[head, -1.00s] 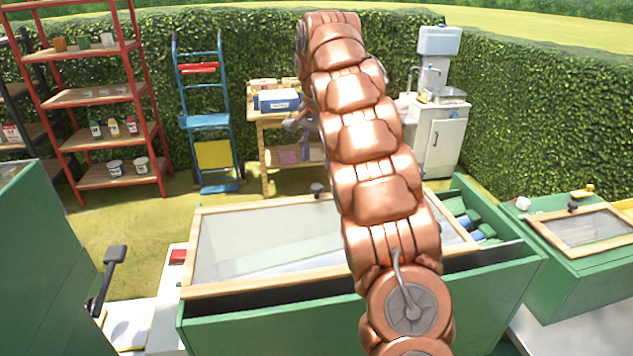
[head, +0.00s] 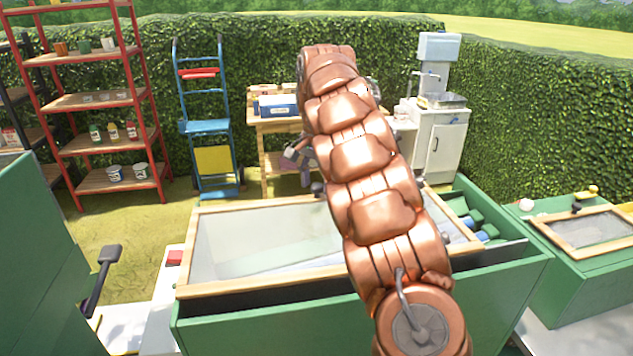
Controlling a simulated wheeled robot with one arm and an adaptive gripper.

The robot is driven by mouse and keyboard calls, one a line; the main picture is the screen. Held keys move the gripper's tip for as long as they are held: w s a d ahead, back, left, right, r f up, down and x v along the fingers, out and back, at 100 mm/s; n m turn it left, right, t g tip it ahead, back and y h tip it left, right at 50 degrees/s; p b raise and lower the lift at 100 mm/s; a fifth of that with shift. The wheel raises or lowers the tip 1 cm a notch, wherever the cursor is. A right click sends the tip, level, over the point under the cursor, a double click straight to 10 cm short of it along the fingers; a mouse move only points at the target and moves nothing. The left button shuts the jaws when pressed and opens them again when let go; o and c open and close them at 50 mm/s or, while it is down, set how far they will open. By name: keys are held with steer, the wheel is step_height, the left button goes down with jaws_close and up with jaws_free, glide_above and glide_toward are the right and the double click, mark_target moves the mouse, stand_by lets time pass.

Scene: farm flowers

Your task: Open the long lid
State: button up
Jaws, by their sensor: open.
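The long lid (head: 232,286) is a pale wooden frame around a clear pane. It lies nearly flat over the long green box (head: 260,330) in the head view. A dark knob (head: 318,188) stands at its far edge. My copper arm crosses in front and hides the lid's middle right part. My gripper (head: 294,154) shows small and grey to the left of my arm, beyond and above the knob, apart from the lid. It is open, and I see nothing held in it. Its fingers are partly hidden and hard to make out.
Green and blue items (head: 470,222) lie in the box's right end. A smaller green box with a framed lid (head: 590,228) stands to the right. Behind are a wooden table (head: 262,125), a blue hand truck (head: 205,126), a red shelf (head: 88,147) and a white sink cabinet (head: 437,145).

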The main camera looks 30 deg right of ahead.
steer(key=shift+f, duration=0.1)
jaws_close()
stand_by(0.5)
